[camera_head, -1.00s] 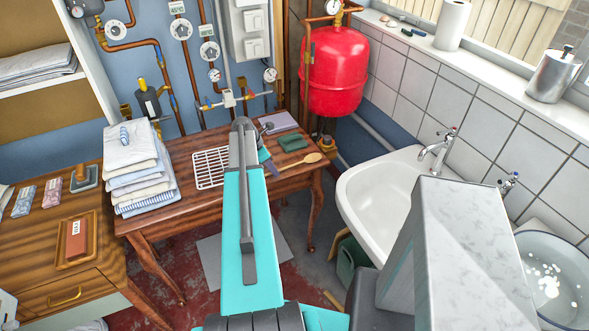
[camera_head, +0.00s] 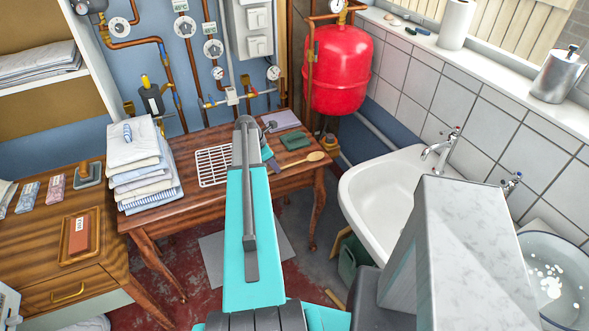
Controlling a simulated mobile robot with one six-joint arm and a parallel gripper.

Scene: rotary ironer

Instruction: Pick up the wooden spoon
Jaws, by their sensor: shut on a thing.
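The wooden spoon (camera_head: 315,156) lies at the right side of the brown wooden table, its bowl pointing right and its handle running left. My teal arm reaches over the table from below and hides much of the space around its end. My gripper (camera_head: 273,165) shows only in part, just right of the arm, at the handle's left end. Its jaws are shut on the handle; the fingertips are mostly hidden. The spoon looks level, and I cannot tell any gap between it and the tabletop.
A green folded cloth (camera_head: 295,141) lies just behind the spoon. A white wire rack (camera_head: 212,166) and a laundry stack (camera_head: 140,165) stand left of my arm. A white sink (camera_head: 375,195) is at the right, with a red tank (camera_head: 338,68) behind the table.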

